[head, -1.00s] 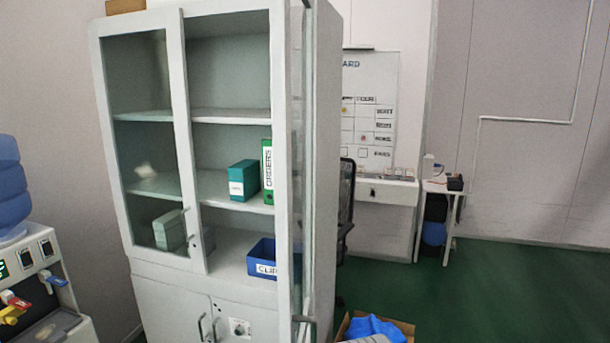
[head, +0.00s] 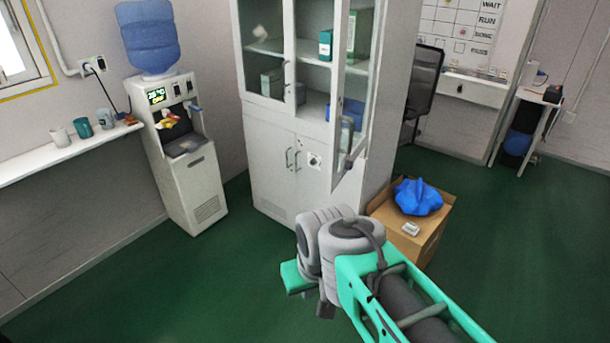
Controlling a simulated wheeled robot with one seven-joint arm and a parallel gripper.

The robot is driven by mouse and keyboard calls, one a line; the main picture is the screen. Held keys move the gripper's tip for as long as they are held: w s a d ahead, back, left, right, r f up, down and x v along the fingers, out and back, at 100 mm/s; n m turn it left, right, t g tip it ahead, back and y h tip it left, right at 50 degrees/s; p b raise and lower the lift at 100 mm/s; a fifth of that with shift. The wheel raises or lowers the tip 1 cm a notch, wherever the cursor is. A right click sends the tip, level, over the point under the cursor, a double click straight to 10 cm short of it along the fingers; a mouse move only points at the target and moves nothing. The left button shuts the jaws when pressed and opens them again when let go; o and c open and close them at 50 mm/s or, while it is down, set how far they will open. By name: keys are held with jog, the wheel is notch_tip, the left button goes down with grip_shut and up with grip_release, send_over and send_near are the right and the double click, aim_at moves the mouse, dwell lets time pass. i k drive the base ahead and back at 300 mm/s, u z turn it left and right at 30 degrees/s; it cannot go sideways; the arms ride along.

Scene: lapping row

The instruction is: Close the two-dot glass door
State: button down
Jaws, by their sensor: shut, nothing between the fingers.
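The grey cabinet (head: 262,165) has two upper glass doors. The left glass door (head: 289,30) is shut. The right glass door (head: 339,60) stands open, swung out towards me and seen at a slant. Its grey handle (head: 349,152) is near its lower end. I cannot make out two dots on either door. My gripper (head: 308,290) is at the end of my green and grey arm, low in front of the cabinet and apart from the open door. The fingers are mostly hidden by my wrist; they are shut and empty.
A cardboard box (head: 432,240) with a blue bag (head: 418,197) stands right of the cabinet, close to my arm. A water dispenser (head: 190,180) is on the left, by a shelf (head: 60,152) with mugs. The green floor in front is clear.

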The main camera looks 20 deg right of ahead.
aim_at(342, 13)
jog(key=u, duration=0.95)
jog(key=i, duration=0.75)
jog(key=z, duration=0.6)
